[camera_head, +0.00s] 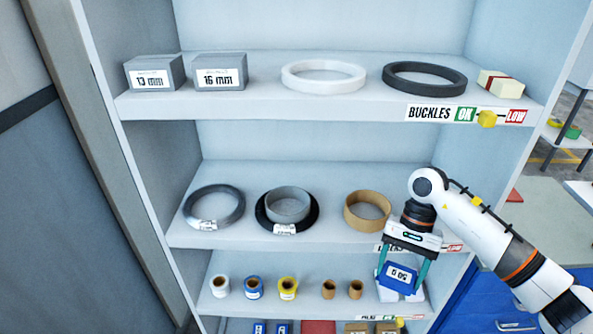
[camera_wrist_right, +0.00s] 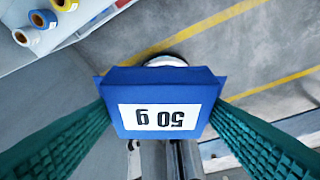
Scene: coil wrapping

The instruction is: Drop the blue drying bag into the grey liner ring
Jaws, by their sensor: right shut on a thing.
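The blue drying bag (camera_head: 400,275) has a white label reading 50 g; it fills the middle of the right wrist view (camera_wrist_right: 168,95). My right gripper (camera_head: 403,283) is shut on it, with a green finger on each side. The bag hangs in front of the lower shelf, at the right. The grey liner ring (camera_head: 289,192), which looks like the tall grey ring, stands inside a black flanged ring (camera_head: 263,218) on the middle shelf. It is up and left of the bag, and apart from it. My left gripper is not in view.
A grey coil (camera_head: 191,205) and a tan ring (camera_head: 351,211) flank the black ring. Several small spools (camera_head: 253,287) stand on the lower shelf. The top shelf holds grey boxes (camera_head: 219,70), a white ring (camera_head: 300,84) and a black ring (camera_head: 425,88). Shelf edges stand between levels.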

